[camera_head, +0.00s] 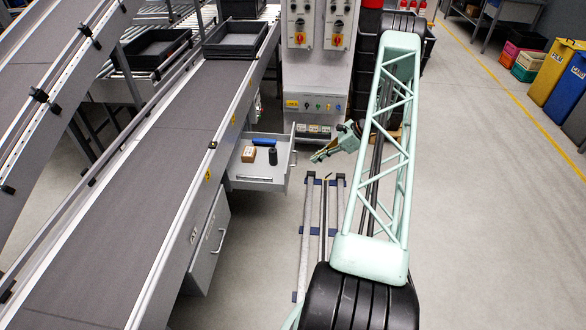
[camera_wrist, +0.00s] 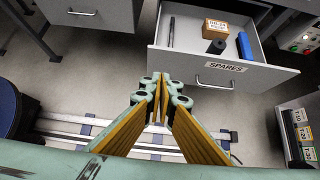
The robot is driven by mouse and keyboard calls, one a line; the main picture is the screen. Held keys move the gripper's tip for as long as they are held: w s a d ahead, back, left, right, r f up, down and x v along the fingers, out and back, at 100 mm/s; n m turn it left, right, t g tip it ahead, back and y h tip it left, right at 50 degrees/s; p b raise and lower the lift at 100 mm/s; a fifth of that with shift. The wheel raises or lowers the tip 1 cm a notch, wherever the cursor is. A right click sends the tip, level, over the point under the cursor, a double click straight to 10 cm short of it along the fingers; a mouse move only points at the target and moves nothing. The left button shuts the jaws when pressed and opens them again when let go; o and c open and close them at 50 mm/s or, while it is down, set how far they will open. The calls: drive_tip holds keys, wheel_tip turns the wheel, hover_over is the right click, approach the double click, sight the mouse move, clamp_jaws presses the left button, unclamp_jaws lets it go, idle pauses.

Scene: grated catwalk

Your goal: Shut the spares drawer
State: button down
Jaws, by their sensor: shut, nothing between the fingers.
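The spares drawer (camera_head: 258,182) is pulled out from the side of the conveyor's cabinet. In the wrist view, its grey front (camera_wrist: 190,68) bears a SPARES label (camera_wrist: 225,66) and a bar handle (camera_wrist: 214,84). Inside lie a small brown box (camera_wrist: 215,28), a black cylinder (camera_wrist: 217,46), a blue item (camera_wrist: 245,46) and a dark pen-like item (camera_wrist: 171,31). My gripper (camera_head: 318,156) is shut and empty, to the right of the drawer front in the head view and apart from it. In the wrist view, my gripper (camera_wrist: 160,98) shows below the drawer front.
A second closed drawer or door with a handle (camera_head: 222,240) is below. The conveyor (camera_head: 100,210) runs along the left. A control cabinet (camera_head: 315,75) stands behind the drawer. Floor rails (camera_head: 310,230) lie to the right. Open floor extends at the far right.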

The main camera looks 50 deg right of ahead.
drive_tip(key=shift+f, duration=0.1)
drive_tip(key=w+a+r+x, duration=0.1)
drive_tip(key=r+x, duration=0.1)
drive_tip(key=x, duration=1)
drive_tip(key=shift+w+a+f+b, duration=0.2)
drive_tip(key=shift+w+b, duration=0.2)
drive_tip(key=shift+w, duration=0.2)
drive_tip(key=shift+w, duration=0.1)
idle(0.3)
